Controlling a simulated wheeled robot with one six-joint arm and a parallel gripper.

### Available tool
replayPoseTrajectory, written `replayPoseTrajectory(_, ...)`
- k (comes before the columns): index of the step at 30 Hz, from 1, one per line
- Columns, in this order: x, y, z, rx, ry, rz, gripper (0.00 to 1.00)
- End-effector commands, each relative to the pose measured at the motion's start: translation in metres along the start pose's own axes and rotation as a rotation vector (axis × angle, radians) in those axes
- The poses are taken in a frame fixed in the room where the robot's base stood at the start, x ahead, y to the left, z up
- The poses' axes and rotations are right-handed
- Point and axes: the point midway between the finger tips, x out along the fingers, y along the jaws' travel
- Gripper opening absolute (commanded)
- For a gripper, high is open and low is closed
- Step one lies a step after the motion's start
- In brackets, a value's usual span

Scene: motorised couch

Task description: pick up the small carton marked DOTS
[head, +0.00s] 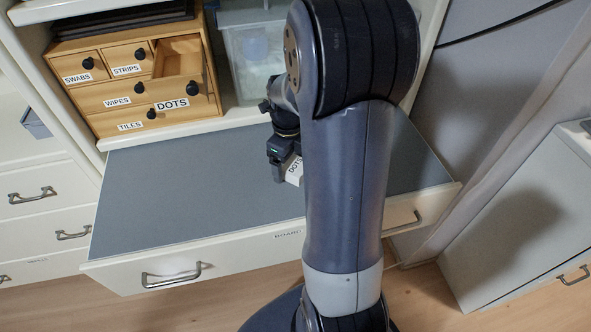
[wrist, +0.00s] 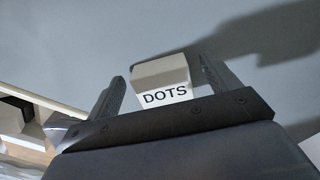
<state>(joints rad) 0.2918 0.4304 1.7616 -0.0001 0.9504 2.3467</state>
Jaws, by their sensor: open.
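The small white carton marked DOTS (wrist: 163,82) stands on the grey board surface in the wrist view, its label facing my gripper. In the head view the carton (head: 294,170) shows only in part, beside my arm, which hides the rest. My gripper (wrist: 163,80) is open, with one finger to the left of the carton and one to the right. In the head view my gripper (head: 279,165) is low over the board, right at the carton.
The pulled-out board (head: 190,190) is otherwise clear on its left side. Behind it stands a wooden drawer box (head: 108,122) with labelled drawers, one also marked DOTS, and a translucent bin (head: 240,45). A white cabinet (head: 530,220) stands at the right.

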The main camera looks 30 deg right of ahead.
Motion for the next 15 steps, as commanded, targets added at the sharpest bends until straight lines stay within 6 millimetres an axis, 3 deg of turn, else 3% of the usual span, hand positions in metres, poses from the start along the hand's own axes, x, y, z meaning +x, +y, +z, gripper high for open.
replayPoseTrajectory(3,0.0086,0.0001,-0.0001,0.0,0.0,0.0,0.84)
replayPoseTrajectory(10,0.0086,0.0001,0.0,0.0,-0.001,-0.001,0.83)
replayPoseTrajectory(15,0.0084,0.0,0.0,0.0,-0.001,-0.001,0.69)
